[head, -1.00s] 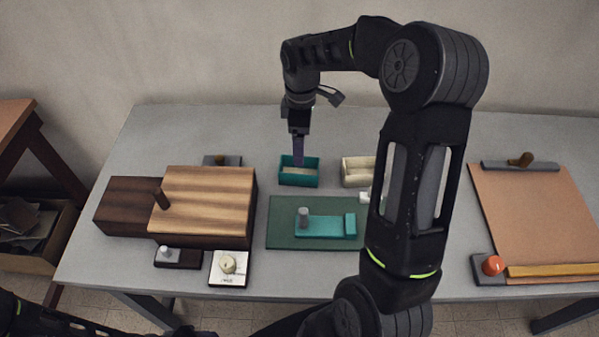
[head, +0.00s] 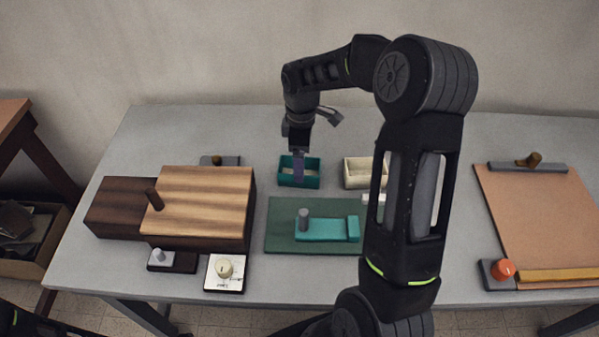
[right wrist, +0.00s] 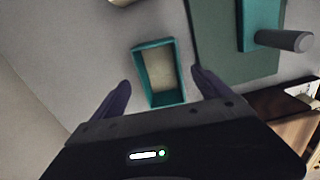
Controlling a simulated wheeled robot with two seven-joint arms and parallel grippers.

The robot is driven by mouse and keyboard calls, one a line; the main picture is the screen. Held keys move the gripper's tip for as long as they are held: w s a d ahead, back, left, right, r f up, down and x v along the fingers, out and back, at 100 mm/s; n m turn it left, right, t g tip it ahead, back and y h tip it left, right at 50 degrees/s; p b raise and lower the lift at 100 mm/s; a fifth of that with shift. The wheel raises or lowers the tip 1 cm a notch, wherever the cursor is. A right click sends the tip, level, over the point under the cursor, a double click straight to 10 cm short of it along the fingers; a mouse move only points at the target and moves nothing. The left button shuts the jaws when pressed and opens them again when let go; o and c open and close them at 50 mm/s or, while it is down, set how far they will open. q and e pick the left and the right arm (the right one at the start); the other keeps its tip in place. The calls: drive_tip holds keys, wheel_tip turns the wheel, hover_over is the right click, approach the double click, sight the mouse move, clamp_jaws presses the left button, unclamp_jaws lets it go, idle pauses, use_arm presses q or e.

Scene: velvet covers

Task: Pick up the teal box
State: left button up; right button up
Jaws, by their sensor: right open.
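The teal box (head: 311,180) is a small open-topped box on the grey table, behind the green mat. In the right wrist view the teal box (right wrist: 166,99) shows its pale inside and teal walls. My right gripper (head: 298,168) points down over the box, its fingers overlapping it in the head view. In the right wrist view the right gripper (right wrist: 160,84) is open, with one finger to each side of the box and nothing held. I cannot tell how far the fingertips are above the table. My left gripper is out of view.
A cream box (head: 352,181) stands just right of the teal one. The green mat (head: 281,238) in front carries a teal piece with a grey knob (head: 305,212). A wooden block (head: 205,195) lies left, a brown board (head: 530,215) right. The table behind is clear.

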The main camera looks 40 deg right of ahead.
drive_tip(key=shift+a+f+p, duration=0.2)
drive_tip(key=shift+f+p, duration=0.35)
drive_tip(key=shift+f, duration=2.1)
drive_tip(key=shift+w, duration=0.1)
drive_tip(key=c, duration=1.5)
